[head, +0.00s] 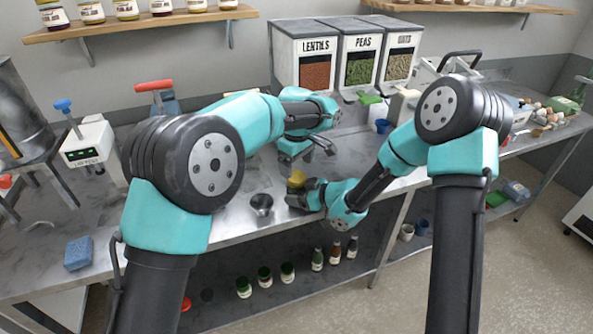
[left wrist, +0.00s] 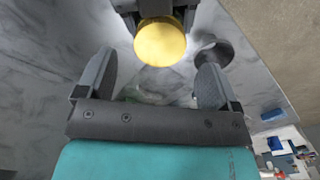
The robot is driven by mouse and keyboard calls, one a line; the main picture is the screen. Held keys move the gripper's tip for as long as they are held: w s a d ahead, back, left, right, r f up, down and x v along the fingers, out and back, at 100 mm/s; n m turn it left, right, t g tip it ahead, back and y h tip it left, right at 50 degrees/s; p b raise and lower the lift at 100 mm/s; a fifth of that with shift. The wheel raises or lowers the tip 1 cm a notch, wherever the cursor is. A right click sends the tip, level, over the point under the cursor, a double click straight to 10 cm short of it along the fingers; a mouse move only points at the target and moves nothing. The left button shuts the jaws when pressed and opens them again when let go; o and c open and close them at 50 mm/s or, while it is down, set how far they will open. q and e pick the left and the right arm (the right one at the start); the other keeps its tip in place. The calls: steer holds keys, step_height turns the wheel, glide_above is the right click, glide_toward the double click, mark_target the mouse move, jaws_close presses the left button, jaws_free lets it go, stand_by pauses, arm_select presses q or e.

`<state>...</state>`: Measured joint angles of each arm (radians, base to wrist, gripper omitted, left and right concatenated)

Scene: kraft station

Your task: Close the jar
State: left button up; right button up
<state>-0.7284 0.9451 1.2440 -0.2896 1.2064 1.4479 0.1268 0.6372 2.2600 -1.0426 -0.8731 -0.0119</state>
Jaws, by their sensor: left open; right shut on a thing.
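A round yellow piece, which looks like the lid (head: 297,178), is at my right gripper (head: 300,193), low over the front of the metal counter. In the left wrist view the yellow lid (left wrist: 160,43) shows face-on between the dark fingers of the right gripper, which is shut on it. My left gripper (head: 306,154) is open and empty, above and behind the right one. Its two fingers (left wrist: 155,85) stand wide apart with the lid beyond them. A faint clear, greenish shape (left wrist: 148,95) between them may be the jar; its outline is unclear. No jar shows plainly in the head view.
A dark metal funnel or cup (head: 261,204) stands near the counter's front edge, left of the right gripper. Bins of lentils (head: 316,72), peas and oats stand behind. A blue sponge (head: 78,252) lies at left. Bottles and jars stand on the lower shelf.

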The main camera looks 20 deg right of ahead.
mark_target(297, 176)
arm_select(q)
steer(key=shift+r, duration=0.3)
steer(key=shift+c, duration=0.5)
steer(key=shift+r+n, duration=1.7)
steer(key=shift+r, duration=0.05)
steer(key=shift+f, duration=4.05)
steer(key=c, duration=0.9)
steer(key=shift+m, duration=1.7)
